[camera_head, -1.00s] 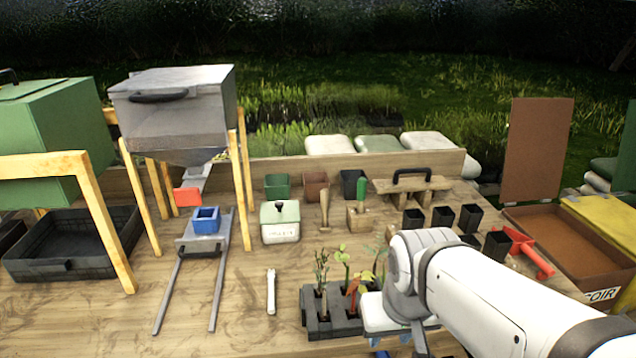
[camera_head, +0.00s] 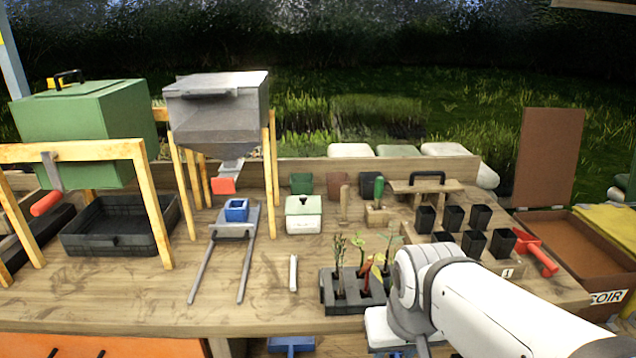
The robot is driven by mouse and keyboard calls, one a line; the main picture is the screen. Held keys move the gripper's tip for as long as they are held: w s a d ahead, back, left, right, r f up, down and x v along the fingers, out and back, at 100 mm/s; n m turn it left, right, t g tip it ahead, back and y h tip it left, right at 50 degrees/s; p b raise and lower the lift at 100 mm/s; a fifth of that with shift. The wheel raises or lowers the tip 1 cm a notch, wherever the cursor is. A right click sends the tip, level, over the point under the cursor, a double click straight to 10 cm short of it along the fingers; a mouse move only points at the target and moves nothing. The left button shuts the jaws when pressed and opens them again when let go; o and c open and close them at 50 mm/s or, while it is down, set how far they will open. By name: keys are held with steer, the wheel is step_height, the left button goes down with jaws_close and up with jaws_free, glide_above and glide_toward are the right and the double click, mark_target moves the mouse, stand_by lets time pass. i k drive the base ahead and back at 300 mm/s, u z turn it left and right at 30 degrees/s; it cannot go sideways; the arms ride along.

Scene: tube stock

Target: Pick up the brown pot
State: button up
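The brown pot (camera_head: 336,183) stands upright at the back of the wooden bench, between a green pot (camera_head: 301,183) and a dark pot (camera_head: 369,184). The handle of a wooden tool partly covers its front. My white arm enters at the lower right and bends down near the bench's front edge. My gripper itself does not show; the arm's end runs out of the bottom of the picture. The brown pot is well beyond the arm, with nothing of mine touching it.
A seedling tray (camera_head: 350,296) stands on the bench beside my arm. The front left bench is mostly clear.

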mark_target(335, 180)
steer(key=i, duration=0.85)
steer(key=z, duration=0.05)
